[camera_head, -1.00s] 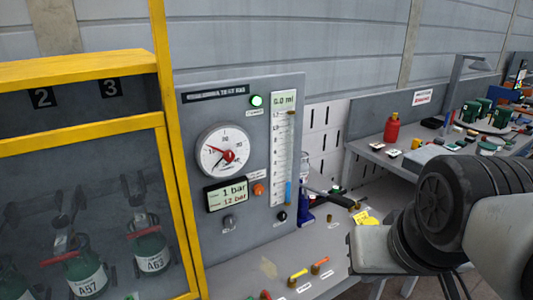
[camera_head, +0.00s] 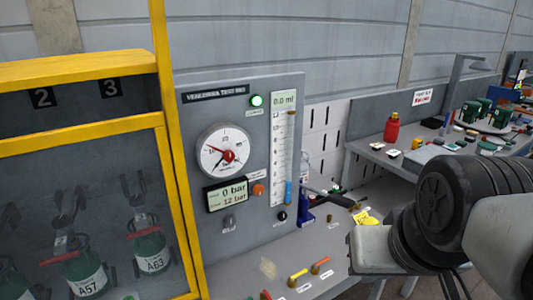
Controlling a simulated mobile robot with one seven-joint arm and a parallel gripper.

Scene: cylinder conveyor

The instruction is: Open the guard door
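The guard door (camera_head: 85,135) is a yellow-framed clear panel at the left. Its visible edge lies against the yellow post (camera_head: 172,130), and it looks closed, though its left part is cut off. Behind it stand green cylinders with labels, among them A57 (camera_head: 88,277) and A63 (camera_head: 152,253). My arm shows at the right edge, well away from the door. My gripper itself is not in view.
A grey test panel (camera_head: 190,255) with a gauge (camera_head: 223,150) and display (camera_head: 227,195) stands right of the door. Coloured-handled valves (camera_head: 298,273) sit on the bench below. A workbench with a red bottle (camera_head: 391,130) lies behind my arm.

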